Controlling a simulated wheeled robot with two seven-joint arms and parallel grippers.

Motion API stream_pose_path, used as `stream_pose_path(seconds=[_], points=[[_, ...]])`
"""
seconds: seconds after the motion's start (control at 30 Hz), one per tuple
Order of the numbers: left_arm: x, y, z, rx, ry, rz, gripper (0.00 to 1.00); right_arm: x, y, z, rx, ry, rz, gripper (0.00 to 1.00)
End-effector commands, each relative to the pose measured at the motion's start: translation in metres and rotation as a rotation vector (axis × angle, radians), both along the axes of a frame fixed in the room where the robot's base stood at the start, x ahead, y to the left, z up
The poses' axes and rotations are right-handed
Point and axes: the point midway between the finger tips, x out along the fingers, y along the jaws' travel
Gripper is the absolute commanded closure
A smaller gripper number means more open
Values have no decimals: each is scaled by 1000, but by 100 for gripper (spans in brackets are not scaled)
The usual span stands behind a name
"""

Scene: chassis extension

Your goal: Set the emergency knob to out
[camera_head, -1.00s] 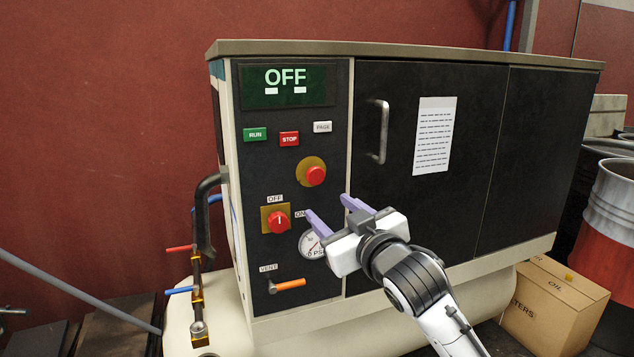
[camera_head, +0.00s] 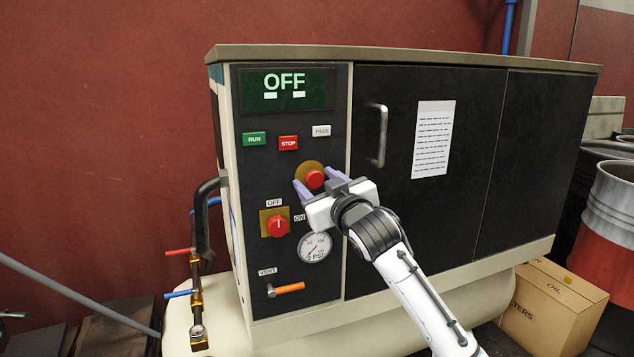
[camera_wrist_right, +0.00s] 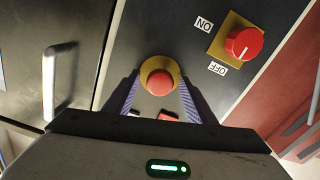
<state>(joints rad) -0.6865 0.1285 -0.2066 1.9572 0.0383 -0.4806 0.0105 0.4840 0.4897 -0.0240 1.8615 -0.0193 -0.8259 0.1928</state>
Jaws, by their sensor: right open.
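The emergency knob (camera_head: 314,178) is a red round button on a yellow disc, on the black control panel below the STOP button. My right gripper (camera_head: 318,186) is open in front of it, with one purple finger on each side of the knob in the picture. In the right wrist view the emergency knob (camera_wrist_right: 157,80) lies between the two open fingers (camera_wrist_right: 158,98). I cannot tell whether the fingers touch it. Whether the knob is pushed in or out is not clear. The display (camera_head: 287,88) reads OFF. My left gripper is not in view.
A red rotary switch (camera_head: 278,226) on a yellow plate sits lower left, near the pressure gauge (camera_head: 314,247) and orange vent lever (camera_head: 289,288). RUN (camera_head: 254,139) and STOP (camera_head: 289,143) buttons are above. A door handle (camera_head: 381,136) sticks out to the right.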

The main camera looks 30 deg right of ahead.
Motion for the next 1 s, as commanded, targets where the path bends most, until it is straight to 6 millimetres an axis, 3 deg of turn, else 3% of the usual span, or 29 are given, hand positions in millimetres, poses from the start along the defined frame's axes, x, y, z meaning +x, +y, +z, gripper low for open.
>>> stream_pose_path(seconds=[0.17,0.47,0.77,1.0], points=[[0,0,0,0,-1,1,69,0,0,0,0,0,0,51],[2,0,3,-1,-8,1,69,0,0,0,0,0,0,100],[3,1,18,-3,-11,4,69,-8,4,2,1,1,1,100],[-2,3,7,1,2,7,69,-9,5,0,0,0,0,100]])
